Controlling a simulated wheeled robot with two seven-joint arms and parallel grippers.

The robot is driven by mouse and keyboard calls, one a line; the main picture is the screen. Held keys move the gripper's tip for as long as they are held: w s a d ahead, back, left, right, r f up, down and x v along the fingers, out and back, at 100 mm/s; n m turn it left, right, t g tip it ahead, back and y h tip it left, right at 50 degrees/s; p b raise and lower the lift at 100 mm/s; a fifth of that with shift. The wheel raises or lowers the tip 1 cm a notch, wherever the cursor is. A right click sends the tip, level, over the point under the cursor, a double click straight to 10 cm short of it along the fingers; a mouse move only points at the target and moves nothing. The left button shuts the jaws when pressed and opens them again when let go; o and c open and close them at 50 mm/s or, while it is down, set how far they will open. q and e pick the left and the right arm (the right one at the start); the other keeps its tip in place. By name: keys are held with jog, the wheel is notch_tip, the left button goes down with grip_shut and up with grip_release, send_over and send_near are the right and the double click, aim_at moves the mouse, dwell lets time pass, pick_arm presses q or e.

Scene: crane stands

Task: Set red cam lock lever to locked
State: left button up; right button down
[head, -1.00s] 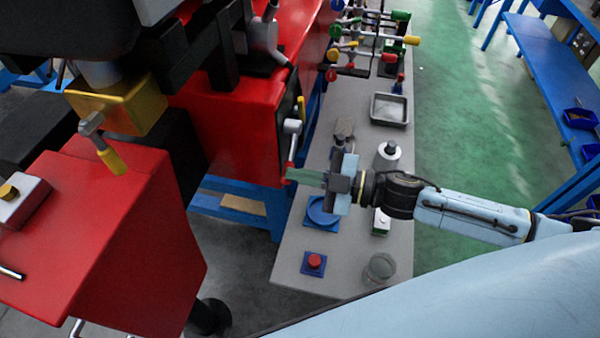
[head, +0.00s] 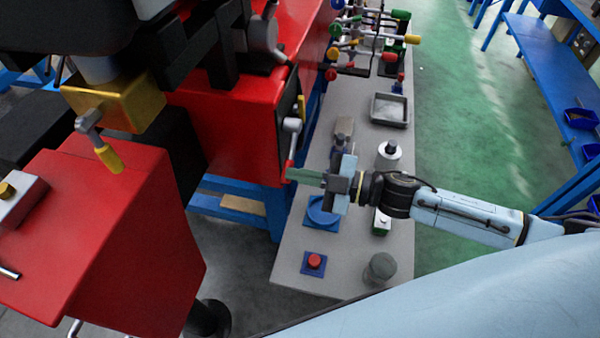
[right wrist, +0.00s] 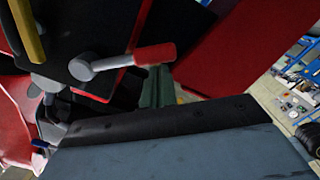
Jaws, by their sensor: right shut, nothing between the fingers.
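The red cam lock lever (head: 291,138) is on the side of the red machine body in the head view. It has a grey arm hanging down to a red grip. In the right wrist view the red grip (right wrist: 155,54) points right from its grey round hub. My right gripper (head: 290,174) is shut and empty, its green fingers just below the lever's red end. In the right wrist view its fingertips (right wrist: 157,80) are close beside the grip. I cannot tell whether they touch. My left gripper is not in view.
A yellow-handled lever (head: 106,153) hangs on a yellow block at left. A grey bench (head: 345,270) below my right arm holds a red button (head: 314,261), a metal tray (head: 390,109) and a blue round fixture (head: 319,213). Green floor lies open to the right.

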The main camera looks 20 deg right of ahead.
jog(key=shift+f, duration=0.2)
jog(key=w+d+f+n+b, duration=0.1)
jog(key=n+b, duration=0.1)
jog(key=w+d+f+n+b, duration=0.1)
jog(key=f+n+b, duration=0.1)
jog(key=n, duration=0.1)
jog(key=w+d+f+n+b, duration=0.1)
jog(key=w+f+n+b, duration=0.1)
jog(key=n+b, duration=0.1)
jog(key=shift+w, duration=0.1)
jog(key=shift+w+d+f+n+b, duration=0.15)
jog(key=shift+w+d+n+b, duration=0.3)
jog(key=shift+w+n+b, duration=0.45)
jog(key=shift+s, duration=0.25)
